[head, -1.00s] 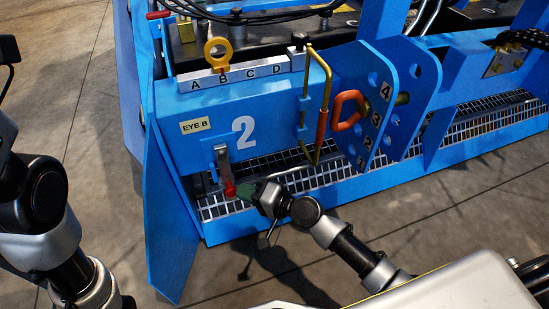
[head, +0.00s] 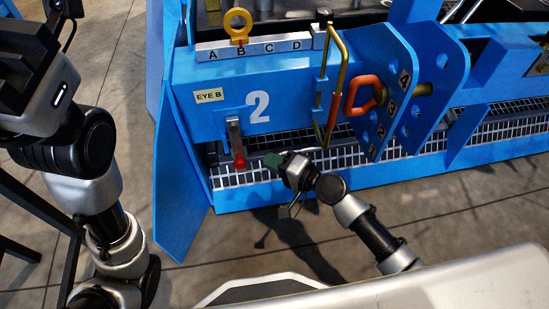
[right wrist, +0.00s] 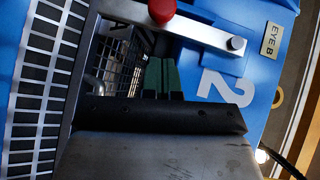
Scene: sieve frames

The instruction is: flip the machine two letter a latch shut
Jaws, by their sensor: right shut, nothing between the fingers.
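The latch on the blue machine marked 2 is a grey metal lever (head: 234,138) with a red knob (head: 240,163). It hangs down from its pivot on the front face, below the "EYE B" label. In the right wrist view the lever (right wrist: 200,28) crosses the top, with its red knob (right wrist: 161,9) in front of the grating. My right gripper (head: 270,160) has green fingers, is shut and empty, and sits just right of the red knob, apart from it. Its fingers (right wrist: 162,76) also show in the right wrist view. My left arm is at the left; its gripper is out of view.
A lettered rail (head: 255,47) A to D carries a yellow eye (head: 238,20) at B. A yellow bar handle (head: 340,60) and a red-orange ring (head: 362,95) by a numbered plate (head: 385,75) stand right. Grating (head: 400,145) lies below. A blue side panel (head: 181,170) stands left.

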